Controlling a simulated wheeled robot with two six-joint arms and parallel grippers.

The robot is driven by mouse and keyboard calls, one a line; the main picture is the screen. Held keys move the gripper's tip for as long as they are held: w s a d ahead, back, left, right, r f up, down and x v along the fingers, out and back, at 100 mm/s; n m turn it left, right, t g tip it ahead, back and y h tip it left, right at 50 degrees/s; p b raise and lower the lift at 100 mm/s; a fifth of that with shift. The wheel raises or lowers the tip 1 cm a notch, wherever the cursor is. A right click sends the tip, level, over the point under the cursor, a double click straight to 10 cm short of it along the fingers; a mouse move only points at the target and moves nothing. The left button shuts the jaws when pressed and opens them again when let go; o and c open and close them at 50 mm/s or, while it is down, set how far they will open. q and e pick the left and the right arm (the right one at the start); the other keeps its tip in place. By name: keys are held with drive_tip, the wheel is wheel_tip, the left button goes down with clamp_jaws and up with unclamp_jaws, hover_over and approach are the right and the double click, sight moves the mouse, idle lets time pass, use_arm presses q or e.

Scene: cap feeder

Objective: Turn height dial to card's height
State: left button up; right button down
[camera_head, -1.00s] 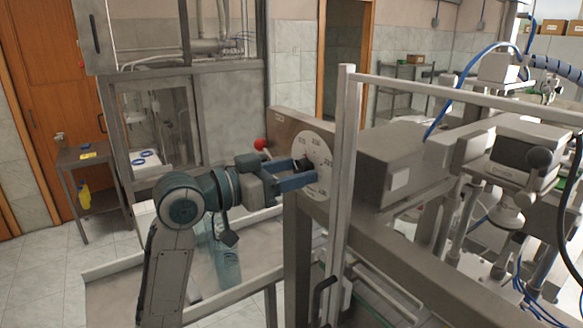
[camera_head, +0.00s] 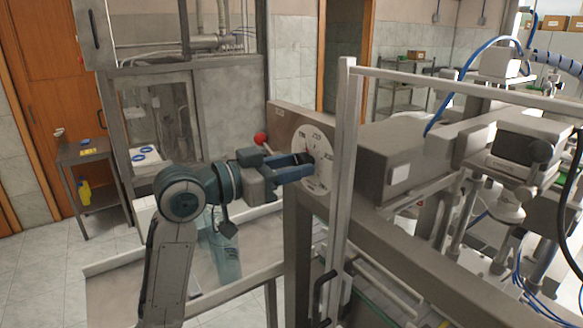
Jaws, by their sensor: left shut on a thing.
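The height dial (camera_head: 323,179) is a round white plate with dark numbers on the front face of the grey machine housing. Its upper marks show in part, but I cannot read the full scale surely. My left gripper (camera_head: 311,165) has its blue fingers at the dial's centre, shut on the dial's dark knob, which the fingers mostly hide. A small red mark shows near the knob. The card with the height is not recognisable in this view. My right gripper is not in view.
A red ball knob (camera_head: 260,138) sticks out left of the dial. An upright metal frame post (camera_head: 343,160) stands close to the dial's right. A metal tray table (camera_head: 110,290) lies below my arm. A side table (camera_head: 85,152) stands at the far left.

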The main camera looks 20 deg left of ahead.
use_arm(q)
drive_tip(key=shift+m+y+b, duration=0.3)
drive_tip(key=shift+m+b, duration=1.2)
drive_tip(key=shift+m, duration=3.1)
drive_tip(key=o, duration=1)
drive_tip(key=shift+b+v, duration=2.55)
drive_tip(key=shift+v, duration=2.8)
